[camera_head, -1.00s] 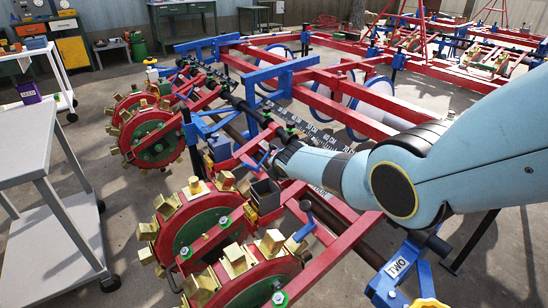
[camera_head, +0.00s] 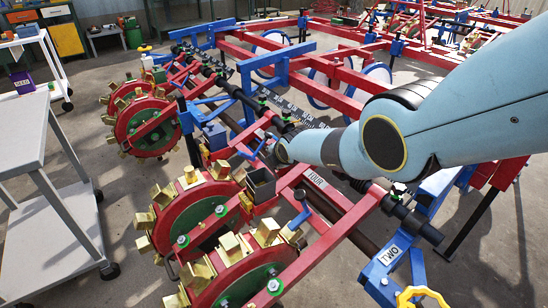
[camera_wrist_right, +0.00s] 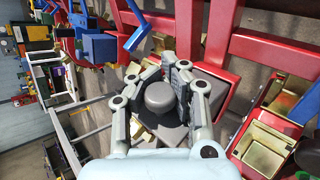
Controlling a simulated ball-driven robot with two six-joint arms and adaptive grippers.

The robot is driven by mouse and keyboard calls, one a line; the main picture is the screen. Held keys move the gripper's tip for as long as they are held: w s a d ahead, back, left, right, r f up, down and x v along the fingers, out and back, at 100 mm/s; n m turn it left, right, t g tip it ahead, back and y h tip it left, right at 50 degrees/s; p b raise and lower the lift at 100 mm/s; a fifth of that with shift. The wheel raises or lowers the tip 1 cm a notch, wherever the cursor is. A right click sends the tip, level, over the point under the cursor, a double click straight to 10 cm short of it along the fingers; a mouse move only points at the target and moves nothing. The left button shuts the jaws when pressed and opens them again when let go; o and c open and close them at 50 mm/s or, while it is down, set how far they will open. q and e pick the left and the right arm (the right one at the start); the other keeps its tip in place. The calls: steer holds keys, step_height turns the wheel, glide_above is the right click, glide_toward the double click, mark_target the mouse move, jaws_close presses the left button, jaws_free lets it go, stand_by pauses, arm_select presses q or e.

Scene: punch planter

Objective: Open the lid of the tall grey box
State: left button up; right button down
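The tall grey box (camera_head: 262,187) stands by the gold-cupped red wheel in the head view, its top looking dark. A dark flat piece (camera_head: 240,158) sits just behind it; I cannot tell whether it is the lid. My right arm reaches in from the right, its wrist end just above and right of the box; its fingers are hidden there. In the right wrist view my right gripper (camera_wrist_right: 158,76) has its fingers apart, with a round grey shape (camera_wrist_right: 160,97) between them. A grey flat surface (camera_wrist_right: 212,88), apparently the box, lies right of the fingers. My left gripper is not in view.
Red wheels with gold cups (camera_head: 190,218) stand close to the box. A grey cart (camera_head: 50,235) stands left, with clear floor between.

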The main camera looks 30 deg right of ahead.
stand_by(0.5)
steer(key=c, duration=1)
jaws_free()
steer(key=shift+c, duration=0.2)
steer(key=v, duration=0.7)
steer(key=shift+s+r, duration=0.2)
steer(key=shift+c, duration=0.3)
